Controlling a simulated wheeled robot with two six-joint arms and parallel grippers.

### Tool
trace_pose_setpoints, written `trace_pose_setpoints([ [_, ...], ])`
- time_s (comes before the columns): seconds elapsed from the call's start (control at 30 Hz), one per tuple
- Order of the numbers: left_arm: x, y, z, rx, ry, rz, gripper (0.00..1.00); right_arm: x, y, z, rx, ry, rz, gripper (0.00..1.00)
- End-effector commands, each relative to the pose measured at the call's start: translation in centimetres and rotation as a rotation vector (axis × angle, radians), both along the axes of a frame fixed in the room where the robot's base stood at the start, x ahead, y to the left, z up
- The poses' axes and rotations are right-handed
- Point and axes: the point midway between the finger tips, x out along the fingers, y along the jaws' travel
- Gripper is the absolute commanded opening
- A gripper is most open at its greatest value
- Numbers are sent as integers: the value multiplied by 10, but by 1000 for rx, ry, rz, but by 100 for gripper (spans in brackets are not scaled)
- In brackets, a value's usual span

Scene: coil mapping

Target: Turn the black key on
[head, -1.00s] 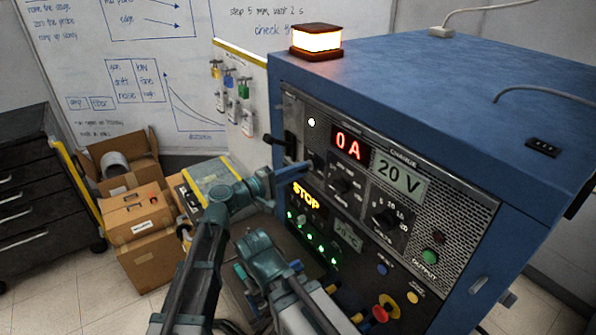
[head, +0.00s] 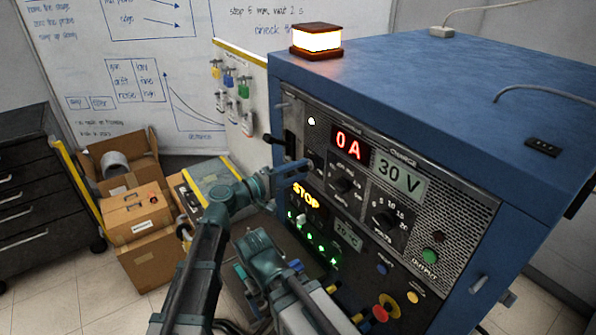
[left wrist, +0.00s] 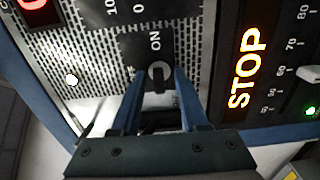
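The black key sits in a round pale lock on the cabinet's front panel, below the "ON" mark in the left wrist view (left wrist: 157,78). There its bow stands upright in the picture, between the two blue fingertips of my left gripper (left wrist: 160,88). The fingers are spread, with a gap beside the key. In the head view my left gripper (head: 297,172) reaches the panel's left part and hides the key. My right arm (head: 262,258) is low in front of the cabinet; whether its gripper is open cannot be made out.
The blue cabinet (head: 420,85) shows a red "0 A" display (head: 349,145), a "30 V" display (head: 399,179) and a lit "STOP" sign (head: 306,196). A lamp (head: 316,41) glows on top. Cardboard boxes (head: 135,213) stand on the floor at left.

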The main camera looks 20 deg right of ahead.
Motion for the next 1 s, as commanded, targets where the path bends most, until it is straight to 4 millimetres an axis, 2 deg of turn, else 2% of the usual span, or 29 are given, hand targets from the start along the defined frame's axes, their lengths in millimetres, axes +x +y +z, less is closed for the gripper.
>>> trace_pose_setpoints([
  [0.27,0,1,1,-2,2,1,45,0,0,0,0,0,0,97],
  [0.37,-2,7,1,-2,2,3,45,0,0,0,0,0,0,97],
  [0.47,-8,22,1,-3,1,3,45,0,0,0,0,0,0,97],
  [0.8,-33,90,0,-2,2,4,45,0,0,0,0,0,0,97],
  [1.0,-43,118,0,-1,1,3,45,0,0,0,0,0,0,97],
])
